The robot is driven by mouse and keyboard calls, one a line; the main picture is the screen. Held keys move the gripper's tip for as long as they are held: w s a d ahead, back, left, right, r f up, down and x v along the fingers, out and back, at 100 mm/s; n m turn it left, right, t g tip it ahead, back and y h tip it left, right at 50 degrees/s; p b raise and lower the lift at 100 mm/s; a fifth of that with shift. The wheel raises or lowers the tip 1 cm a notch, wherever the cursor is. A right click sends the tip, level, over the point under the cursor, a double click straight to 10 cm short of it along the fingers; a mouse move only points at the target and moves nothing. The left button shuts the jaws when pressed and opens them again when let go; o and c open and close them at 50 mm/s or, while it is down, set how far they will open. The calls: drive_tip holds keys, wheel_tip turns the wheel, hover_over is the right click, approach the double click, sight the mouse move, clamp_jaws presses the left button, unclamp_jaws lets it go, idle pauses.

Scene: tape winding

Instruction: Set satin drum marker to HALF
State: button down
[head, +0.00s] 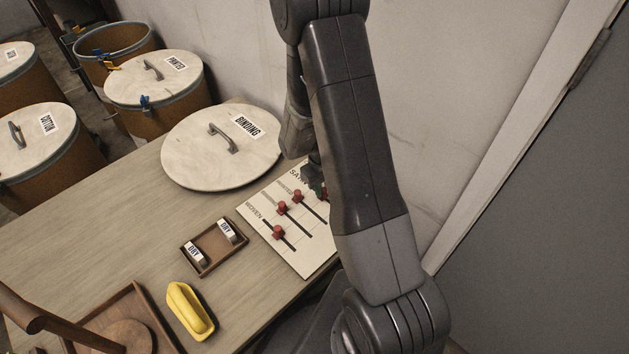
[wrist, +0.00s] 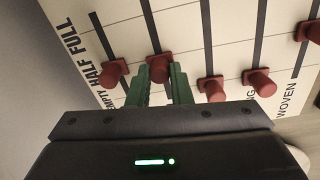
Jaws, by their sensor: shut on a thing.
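The slider board (head: 301,258) lies at the right of the table, with several red knobs on dark slots. My gripper (wrist: 165,82) has its green fingers shut around a red knob (wrist: 158,66), second from the left in the wrist view. This knob stands near the middle cross line, roughly level with HALF (wrist: 86,76); its exact alignment is unclear. In the head view, a label starting "SA" (head: 296,173) shows near this slot, partly hidden by my arm. FULL (wrist: 70,37) is at the upper left of the wrist view.
Neighbouring knobs stand close on both sides, at left (wrist: 114,73) and right (wrist: 210,88). A round BINDING lid (head: 195,150) lies behind the board. A small tray (head: 207,262) with two DRY blocks and a yellow object (head: 189,310) lie left of the board.

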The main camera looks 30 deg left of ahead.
drive_tip(key=shift+d, duration=0.25)
drive_tip(key=c, duration=1.3)
unclamp_jaws()
drive_tip(key=shift+r, duration=0.1)
wheel_tip(320, 180, up, 14)
drive_tip(key=p, duration=0.3)
drive_tip(key=shift+s, duration=0.3)
drive_tip(key=shift+a+f, duration=0.1)
drive_tip(key=shift+f, duration=0.1)
